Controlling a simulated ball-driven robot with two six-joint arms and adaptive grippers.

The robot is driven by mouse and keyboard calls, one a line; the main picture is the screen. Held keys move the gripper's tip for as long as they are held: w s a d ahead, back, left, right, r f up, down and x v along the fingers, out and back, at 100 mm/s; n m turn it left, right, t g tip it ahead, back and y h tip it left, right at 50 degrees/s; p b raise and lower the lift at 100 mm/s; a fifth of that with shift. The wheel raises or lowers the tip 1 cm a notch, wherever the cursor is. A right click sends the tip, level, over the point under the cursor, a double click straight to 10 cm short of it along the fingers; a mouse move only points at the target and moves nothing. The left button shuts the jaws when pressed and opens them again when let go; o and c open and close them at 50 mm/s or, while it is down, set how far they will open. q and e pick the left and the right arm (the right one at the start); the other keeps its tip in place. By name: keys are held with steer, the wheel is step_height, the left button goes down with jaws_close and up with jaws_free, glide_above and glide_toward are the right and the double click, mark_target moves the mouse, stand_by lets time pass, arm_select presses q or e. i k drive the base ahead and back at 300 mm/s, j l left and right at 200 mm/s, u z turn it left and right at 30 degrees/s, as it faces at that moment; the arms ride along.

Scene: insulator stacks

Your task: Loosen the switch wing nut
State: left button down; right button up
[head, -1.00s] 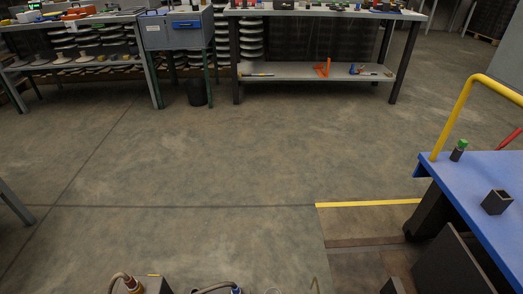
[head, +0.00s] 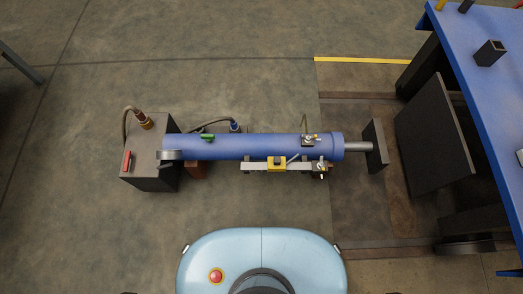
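A long blue cylinder (head: 240,147) lies across the middle of the head view, with a grey rod (head: 357,147) at its right end. A yellow switch-like block (head: 277,163) sits on a pale rail (head: 258,168) along the cylinder's near side. Small metal fittings show at the rail's right end (head: 320,170) and on top of the cylinder (head: 308,139). They are too small to tell which is the switch wing nut. Neither of my grippers is in view.
A dark box (head: 150,170) with a red handle and a hose stands at the cylinder's left end. A dark plate (head: 375,146) stands at the rod's end. A blue table (head: 490,110) is on the right. Floor is open between my body and the cylinder.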

mark_target(320, 165)
steer(key=j+z, duration=0.35)
steer(key=z, duration=0.15)
steer(key=l+z, duration=0.1)
steer(key=z, duration=0.4)
steer(key=k+l, duration=0.05)
